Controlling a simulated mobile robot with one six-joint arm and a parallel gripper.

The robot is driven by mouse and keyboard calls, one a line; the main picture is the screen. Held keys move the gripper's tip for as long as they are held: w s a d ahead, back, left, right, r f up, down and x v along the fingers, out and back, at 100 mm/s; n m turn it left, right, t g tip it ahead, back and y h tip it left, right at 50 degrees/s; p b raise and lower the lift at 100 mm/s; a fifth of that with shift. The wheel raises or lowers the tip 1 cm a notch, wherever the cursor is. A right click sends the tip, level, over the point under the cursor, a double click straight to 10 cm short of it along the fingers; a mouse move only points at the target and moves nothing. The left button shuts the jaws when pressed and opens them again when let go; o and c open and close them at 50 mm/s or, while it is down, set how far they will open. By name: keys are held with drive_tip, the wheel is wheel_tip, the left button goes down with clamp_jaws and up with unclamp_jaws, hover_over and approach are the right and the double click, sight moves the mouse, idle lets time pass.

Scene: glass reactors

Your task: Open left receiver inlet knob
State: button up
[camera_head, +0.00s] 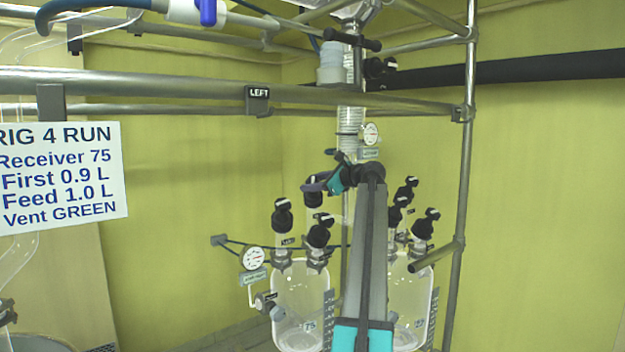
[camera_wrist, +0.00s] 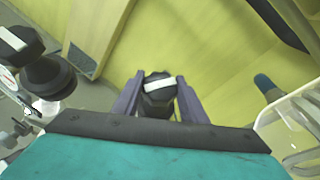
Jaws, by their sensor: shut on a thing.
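The left receiver (camera_head: 290,300) is a clear glass vessel at the lower middle of the head view, with several black knobs on its top. My gripper (camera_head: 314,185) is at the rear one, and its fingers sit around this black knob (camera_head: 313,199). In the wrist view my gripper (camera_wrist: 158,100) has its two purple fingers on either side of the knob (camera_wrist: 157,104), which bears a white bar across its top. I cannot read a label saying which knob is the inlet. The fingers partly hide the knob's sides.
Two other black knobs (camera_head: 282,218) (camera_head: 319,232) stand close by on the left receiver. A gauge (camera_head: 253,258) is at its left. A second glass receiver (camera_head: 410,300) stands right, partly behind my arm. A metal frame rail (camera_head: 180,88) crosses above, with a LEFT sign (camera_head: 259,93).

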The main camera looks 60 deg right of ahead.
drive_tip(key=shift+n+y+p, duration=0.3)
drive_tip(key=shift+n+p, duration=0.2)
drive_tip(key=o, duration=1.1)
drive_tip(key=shift+a, duration=0.1)
drive_tip(key=shift+c, duration=0.2)
